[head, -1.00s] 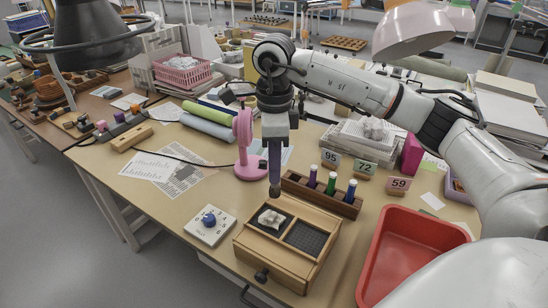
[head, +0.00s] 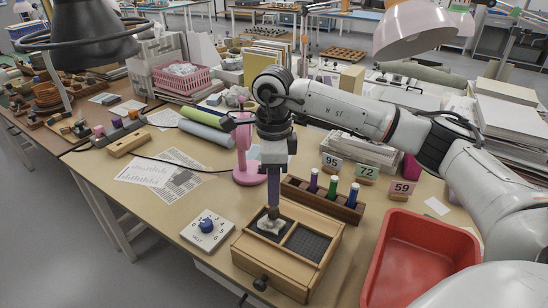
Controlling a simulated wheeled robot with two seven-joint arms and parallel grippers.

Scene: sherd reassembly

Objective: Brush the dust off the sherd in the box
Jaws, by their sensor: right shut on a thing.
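A wooden box (head: 262,262) with two dark-lined compartments stands near the table's front edge. A pale sherd (head: 267,226) lies in its left compartment. Dust on the sherd is too small to make out. My left gripper is not in view.
A wooden rack (head: 323,203) with several coloured tubes stands behind the box. A red tray (head: 418,262) is to the right. A pink stand (head: 246,165) is behind my gripper.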

